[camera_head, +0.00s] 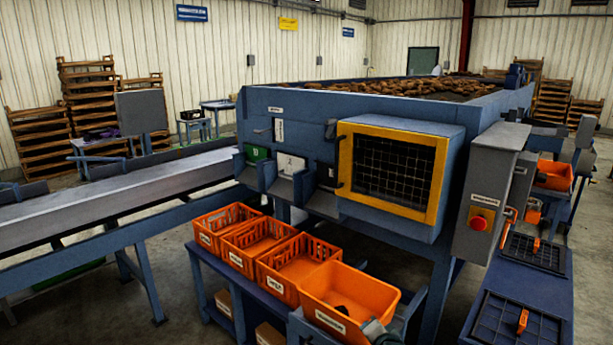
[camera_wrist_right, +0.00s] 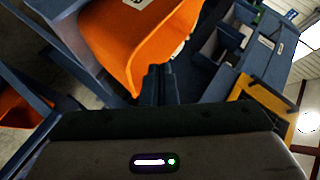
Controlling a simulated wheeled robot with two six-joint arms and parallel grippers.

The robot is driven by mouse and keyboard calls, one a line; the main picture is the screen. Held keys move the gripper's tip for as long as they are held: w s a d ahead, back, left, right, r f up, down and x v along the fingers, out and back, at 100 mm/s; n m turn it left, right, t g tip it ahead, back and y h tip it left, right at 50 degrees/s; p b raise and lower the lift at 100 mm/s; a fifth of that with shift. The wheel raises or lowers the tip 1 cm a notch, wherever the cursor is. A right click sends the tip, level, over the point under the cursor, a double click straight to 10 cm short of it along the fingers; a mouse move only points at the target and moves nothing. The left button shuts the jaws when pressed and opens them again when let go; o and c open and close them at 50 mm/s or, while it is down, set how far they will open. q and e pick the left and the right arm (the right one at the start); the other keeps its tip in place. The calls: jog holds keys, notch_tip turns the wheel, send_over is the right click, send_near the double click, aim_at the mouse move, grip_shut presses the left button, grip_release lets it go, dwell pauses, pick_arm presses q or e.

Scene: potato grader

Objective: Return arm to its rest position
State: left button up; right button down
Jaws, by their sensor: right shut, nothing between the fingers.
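My right gripper (camera_wrist_right: 160,82) shows in the right wrist view with its two dark fingers together and nothing between them. An orange bin (camera_wrist_right: 118,45) fills the area just beyond and left of the fingertips; I cannot tell whether they touch. In the head view, a grey rounded part at the bottom, by the right corner of the front orange bin (camera_head: 382,296), looks like part of my right arm. The fingers cannot be made out there. My left gripper is in neither view.
Orange crates (camera_head: 222,222) stand in a row on a blue bench (camera_head: 195,262) below the grader (camera_head: 300,105). A guarded window (camera_head: 395,168) and a red stop button (camera_head: 479,222) are at its front. A conveyor (camera_head: 110,190) runs left. A blue table (camera_head: 525,285) stands right.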

jog(key=s+d+f+n+g+h, duration=0.1)
jog(key=s+d+f+n+g, duration=0.2)
jog(key=s, duration=0.8)
jog(key=s+d+f+n+g, duration=0.15)
jog(key=s+d+f, duration=0.25)
jog(key=s, duration=0.8)
jog(key=s+d+r+n+g+h, duration=0.1)
jog(key=s+d+r+n+g, duration=0.15)
jog(key=s, duration=0.85)
jog(key=s+d+r+n+g+h, duration=0.15)
jog(key=s+n, duration=0.25)
jog(key=s, duration=0.7)
notch_tip(320, 180, down, 32)
jog(key=d+g, duration=0.2)
jog(key=s+d+f, duration=0.1)
jog(key=s+f, duration=1.7)
jog(key=shift+s+d+f+m+g, duration=0.25)
jog(key=shift+s+f+m+g, duration=0.1)
jog(key=shift+m+g, duration=0.1)
jog(key=shift+y, duration=0.25)
